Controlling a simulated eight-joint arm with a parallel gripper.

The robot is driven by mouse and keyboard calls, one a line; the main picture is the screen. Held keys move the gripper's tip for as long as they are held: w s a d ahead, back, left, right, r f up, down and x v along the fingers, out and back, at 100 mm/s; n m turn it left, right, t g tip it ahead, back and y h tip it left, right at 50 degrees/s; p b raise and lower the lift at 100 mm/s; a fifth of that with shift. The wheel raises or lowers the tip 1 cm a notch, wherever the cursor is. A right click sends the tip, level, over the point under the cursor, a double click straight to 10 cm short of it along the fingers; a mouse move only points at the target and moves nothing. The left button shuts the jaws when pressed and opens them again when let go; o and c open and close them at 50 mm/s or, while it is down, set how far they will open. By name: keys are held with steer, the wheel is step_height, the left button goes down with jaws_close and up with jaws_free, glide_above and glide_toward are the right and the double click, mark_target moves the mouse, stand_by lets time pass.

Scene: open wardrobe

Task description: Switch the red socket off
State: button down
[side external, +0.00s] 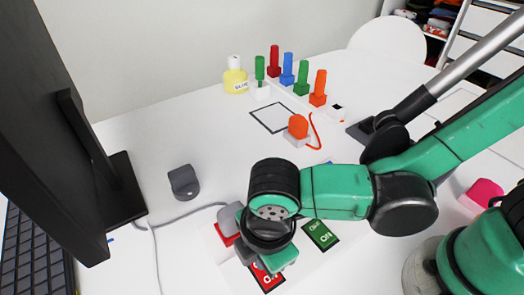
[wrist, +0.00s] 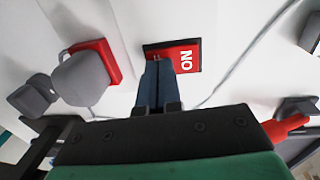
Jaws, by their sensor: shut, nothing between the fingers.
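The red switch (wrist: 188,56), marked ON, lies flat on the white table in the wrist view, and part of it shows in the side view (side external: 267,281) below my gripper. The red socket base (wrist: 110,64) with a grey plug (wrist: 80,76) in it is to the left of the switch in the wrist view. It also shows in the side view (side external: 222,237), partly hidden by my arm. My gripper (wrist: 156,66) is shut and empty, its fingertips at the near left edge of the red switch. I cannot tell whether they touch it.
A green switch (side external: 320,234) marked ON lies right of my gripper in the side view. A grey block (side external: 183,182) and a cable lie to the left, beside a monitor (side external: 60,110). Several coloured pegs, a yellow bottle (side external: 235,76) and an orange knob (side external: 298,127) stand farther back.

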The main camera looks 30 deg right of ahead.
mark_target(275, 284)
steer(key=shift+f, duration=0.15)
steer(key=shift+s, duration=0.1)
steer(key=shift+s+r, duration=0.25)
steer(key=shift+s, duration=0.4)
step_height(275, 284, up, 14)
steer(key=s, duration=0.1)
steer(key=shift+s, duration=0.35)
stand_by(0.4)
steer(key=shift+w+d+f, duration=0.1)
steer(key=shift+w, duration=0.65)
